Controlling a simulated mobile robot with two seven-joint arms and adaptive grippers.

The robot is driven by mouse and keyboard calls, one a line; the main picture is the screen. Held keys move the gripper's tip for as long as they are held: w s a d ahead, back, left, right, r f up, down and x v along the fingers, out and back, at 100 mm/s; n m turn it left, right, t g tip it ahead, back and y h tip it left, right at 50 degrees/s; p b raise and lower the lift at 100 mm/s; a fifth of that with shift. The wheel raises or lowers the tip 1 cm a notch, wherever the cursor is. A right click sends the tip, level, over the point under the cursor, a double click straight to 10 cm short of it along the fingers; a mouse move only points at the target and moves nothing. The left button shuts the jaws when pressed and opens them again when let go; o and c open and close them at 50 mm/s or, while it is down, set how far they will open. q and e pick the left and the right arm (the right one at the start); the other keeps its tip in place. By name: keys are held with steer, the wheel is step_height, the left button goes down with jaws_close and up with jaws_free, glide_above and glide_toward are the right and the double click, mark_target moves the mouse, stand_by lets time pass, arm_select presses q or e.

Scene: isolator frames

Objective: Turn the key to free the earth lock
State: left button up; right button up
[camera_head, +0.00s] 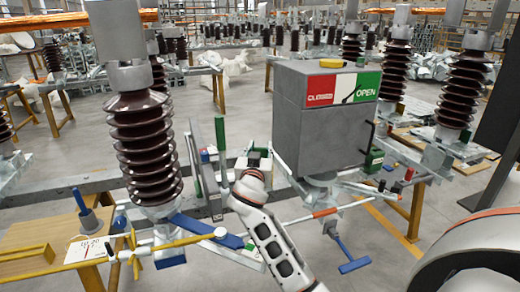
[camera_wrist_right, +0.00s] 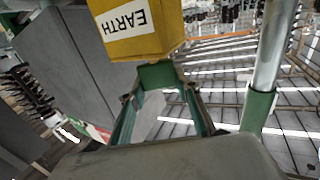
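My right gripper (camera_wrist_right: 160,96) has two fingers standing apart, pointing at the green block. I cannot tell whether they touch or grip it. In the head view my right gripper (camera_head: 257,160) is at the steel frame, left of the grey box, and its wrist hides most of the lock. My left gripper is not in view.
The grey box (camera_head: 318,130) with the CLOSED/OPEN plate stands right of my gripper. A green upright handle (camera_head: 220,135) is close on its left. A brown insulator (camera_head: 143,150) stands farther left. In the wrist view a metal rod (camera_wrist_right: 271,50) with a green sleeve stands to the right.

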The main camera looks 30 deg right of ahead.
steer(key=shift+s+d+r+n+t+y+p, duration=0.1)
steer(key=shift+r+n+t+y+p, duration=0.1)
steer(key=shift+n+t+y+p, duration=1.4)
steer(key=shift+c, duration=0.2)
steer(key=shift+f+g+y+p, duration=0.15)
steer(key=shift+g+y+p, duration=0.15)
steer(key=shift+y+p, duration=0.3)
steer(key=shift+n+t+y, duration=0.5)
steer(key=shift+n+y, duration=0.6)
steer(key=shift+y, duration=0.3)
steer(key=shift+n+y, duration=0.4)
steer(key=shift+y, duration=0.4)
steer(key=o, duration=0.8)
steer(key=shift+c, duration=0.2)
